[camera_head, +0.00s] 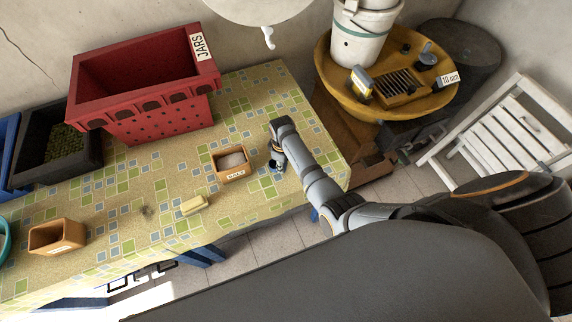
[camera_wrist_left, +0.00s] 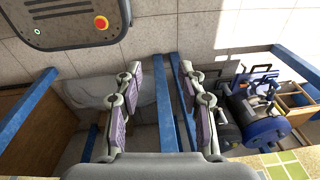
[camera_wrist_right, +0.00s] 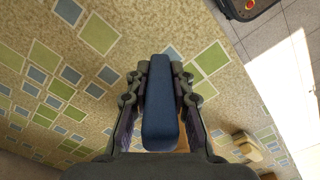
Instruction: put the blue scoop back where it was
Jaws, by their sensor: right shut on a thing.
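My right gripper (camera_head: 276,163) is low over the right part of the tiled-pattern table, just right of the small wooden box labelled SALT (camera_head: 217,173). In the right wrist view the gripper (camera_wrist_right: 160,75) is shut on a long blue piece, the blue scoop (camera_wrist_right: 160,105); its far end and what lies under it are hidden. The table's surface shows beyond it. I cannot tell whether the scoop touches the table. My left gripper (camera_wrist_left: 160,75) is open and empty, with floor and blue table legs beyond; it does not show in the head view.
A red crate labelled JARS (camera_head: 150,122) stands at the back, beside a black crate (camera_head: 88,160) with green contents. A yellow block (camera_head: 194,206) and another small wooden box (camera_head: 57,237) lie toward the front. A round yellow table (camera_head: 335,85) stands at right.

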